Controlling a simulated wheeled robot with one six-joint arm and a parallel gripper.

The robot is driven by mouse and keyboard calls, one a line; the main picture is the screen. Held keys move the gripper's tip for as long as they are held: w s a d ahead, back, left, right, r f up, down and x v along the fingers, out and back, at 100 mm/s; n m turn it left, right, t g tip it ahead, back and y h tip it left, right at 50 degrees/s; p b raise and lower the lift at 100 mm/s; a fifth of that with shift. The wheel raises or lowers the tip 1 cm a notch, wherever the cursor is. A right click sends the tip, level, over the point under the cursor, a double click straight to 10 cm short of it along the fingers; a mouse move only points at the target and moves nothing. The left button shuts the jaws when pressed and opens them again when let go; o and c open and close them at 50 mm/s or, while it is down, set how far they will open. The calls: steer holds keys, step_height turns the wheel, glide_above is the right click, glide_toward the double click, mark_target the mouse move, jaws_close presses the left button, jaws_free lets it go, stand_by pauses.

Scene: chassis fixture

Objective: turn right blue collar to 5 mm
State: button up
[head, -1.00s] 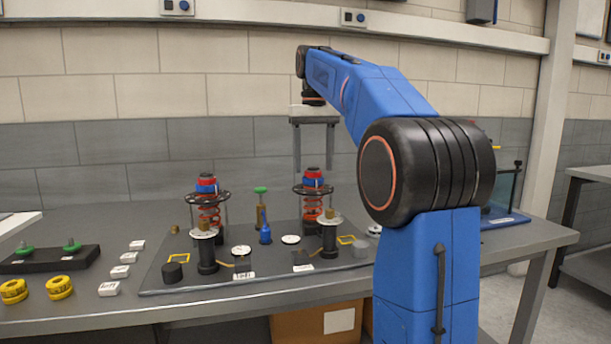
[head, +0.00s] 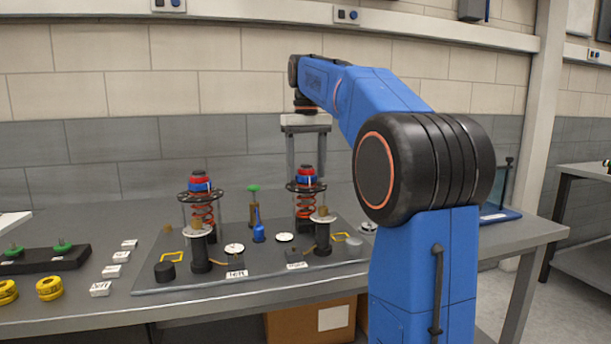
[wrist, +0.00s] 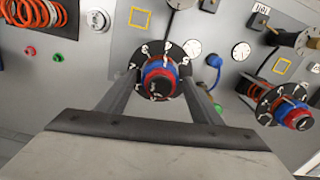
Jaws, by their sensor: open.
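The right blue collar (head: 306,180) sits under a red cap (head: 306,170) at the top of the right spring stand, above a dark disc and an orange spring (head: 304,205). The collar also shows in the wrist view (wrist: 150,66), with white marks on the disc (wrist: 182,52) around it. My gripper (head: 306,174) points down over this stand, open, one finger on each side of the collar. In the wrist view, my fingers (wrist: 160,82) flank the red and blue stack; I cannot tell whether they touch it. The left blue collar (head: 199,187) sits on a similar stand.
Short posts with white round tops (head: 322,216) stand in front of the spring stands. A blue bottle-like piece (head: 258,232) and a green-topped piece (head: 253,189) stand between them. Yellow rings (head: 50,288) and white labelled blocks (head: 100,289) lie at the left.

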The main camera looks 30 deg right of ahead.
steer(key=n, duration=1.2)
stand_by(0.3)
steer(key=c, duration=1)
steer(key=m, duration=0.8)
steer(key=shift+m, duration=0.3)
